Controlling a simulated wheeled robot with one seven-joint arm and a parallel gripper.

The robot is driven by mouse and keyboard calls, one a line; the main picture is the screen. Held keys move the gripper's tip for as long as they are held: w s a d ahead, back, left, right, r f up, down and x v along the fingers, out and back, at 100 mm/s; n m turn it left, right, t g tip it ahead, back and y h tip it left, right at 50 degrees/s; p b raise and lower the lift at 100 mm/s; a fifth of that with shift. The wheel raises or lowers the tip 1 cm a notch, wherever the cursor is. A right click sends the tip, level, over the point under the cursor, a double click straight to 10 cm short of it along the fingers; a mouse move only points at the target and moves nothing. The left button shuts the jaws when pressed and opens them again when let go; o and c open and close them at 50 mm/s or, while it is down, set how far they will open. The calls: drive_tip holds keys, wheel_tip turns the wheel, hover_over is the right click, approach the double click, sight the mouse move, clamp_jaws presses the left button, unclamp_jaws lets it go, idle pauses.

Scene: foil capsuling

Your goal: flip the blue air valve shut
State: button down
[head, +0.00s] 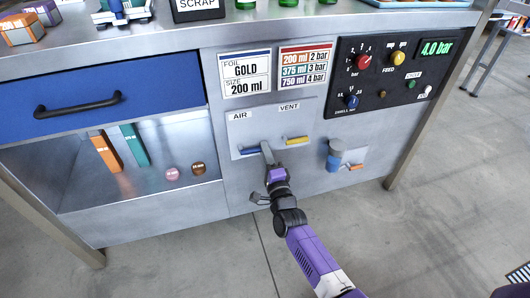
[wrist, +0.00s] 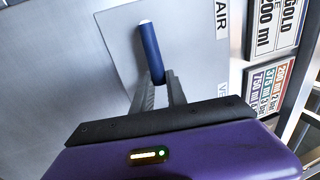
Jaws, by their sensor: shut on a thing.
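The blue air valve handle (head: 249,151) lies about level on the grey valve plate under the AIR label (head: 239,115). In the wrist view the blue handle (wrist: 150,50) stretches away from between my fingers, with a pale far end. My gripper (head: 267,151) is shut on the right end of the handle, from the front. In the wrist view my gripper (wrist: 160,82) has a finger on each side of the near end. The fingers hide part of that end and the handle's pivot.
A yellow handle (head: 297,140) under the VENT label sits just right of my gripper. Further right are a blue cylindrical fitting (head: 334,155) and a small orange handle (head: 356,166). A black control panel (head: 400,70) is above right. An open shelf (head: 80,180) is at left.

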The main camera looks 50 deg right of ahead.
drive_tip(key=shift+f, duration=0.1)
drive_tip(key=c, duration=1.3)
unclamp_jaws()
drive_tip(key=p+v, duration=0.1)
drive_tip(key=v, duration=0.6)
drive_tip(key=shift+s+a+p, duration=0.25)
drive_tip(key=shift+s+p, duration=0.1)
drive_tip(key=shift+p, duration=0.05)
drive_tip(key=shift+f, duration=0.1)
